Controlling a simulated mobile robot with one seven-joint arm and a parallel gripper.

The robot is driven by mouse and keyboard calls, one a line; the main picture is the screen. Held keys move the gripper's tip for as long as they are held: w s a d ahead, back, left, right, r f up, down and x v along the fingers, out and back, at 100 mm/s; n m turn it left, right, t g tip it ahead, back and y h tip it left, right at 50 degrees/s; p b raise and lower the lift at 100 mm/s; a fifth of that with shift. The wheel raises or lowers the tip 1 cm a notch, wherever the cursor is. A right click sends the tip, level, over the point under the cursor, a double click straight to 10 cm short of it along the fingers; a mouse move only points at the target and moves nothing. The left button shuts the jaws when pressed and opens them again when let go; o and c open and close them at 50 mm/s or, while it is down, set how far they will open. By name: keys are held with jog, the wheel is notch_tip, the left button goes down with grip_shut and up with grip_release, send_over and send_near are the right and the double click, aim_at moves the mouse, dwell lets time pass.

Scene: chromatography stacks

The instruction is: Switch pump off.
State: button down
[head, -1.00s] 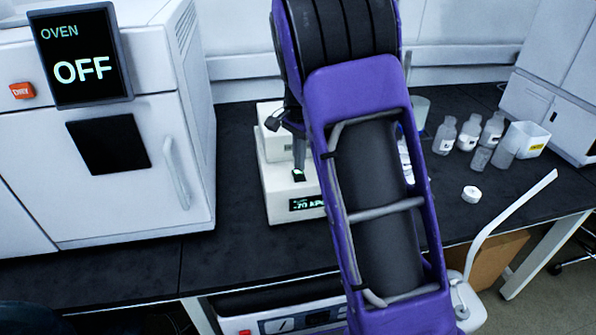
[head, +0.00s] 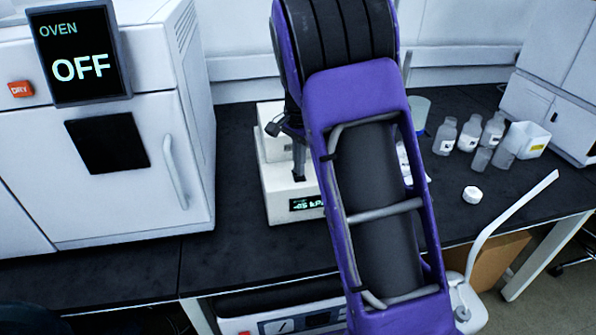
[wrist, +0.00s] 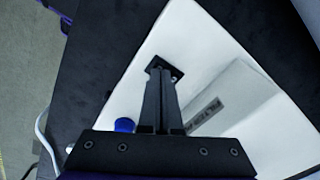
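The pump is a white box (head: 280,207) on the dark bench, left of my purple arm in the head view. Its small green display (head: 305,203) shows a kPa reading, roughly -65 or -05, and is partly hidden by my arm. In the wrist view the pump's white top (wrist: 187,35) carries a small black switch (wrist: 176,73). My gripper (head: 299,178) has its two fingers together with nothing between them. In the wrist view my gripper's tips (wrist: 160,70) are over the switch and seem to touch it; the switch's position is partly hidden.
A white oven (head: 165,120) with an OFF screen (head: 80,66) stands left. Several bottles (head: 469,135) and a white cap (head: 472,194) are at right. A blue knob (wrist: 124,125) shows beside the fingers. The bench front left is clear.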

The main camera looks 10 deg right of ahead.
notch_tip(320, 180, up, 7)
jog(key=p, duration=0.6)
jog(key=shift+f, duration=0.1)
dwell(0.3)
dwell(0.3)
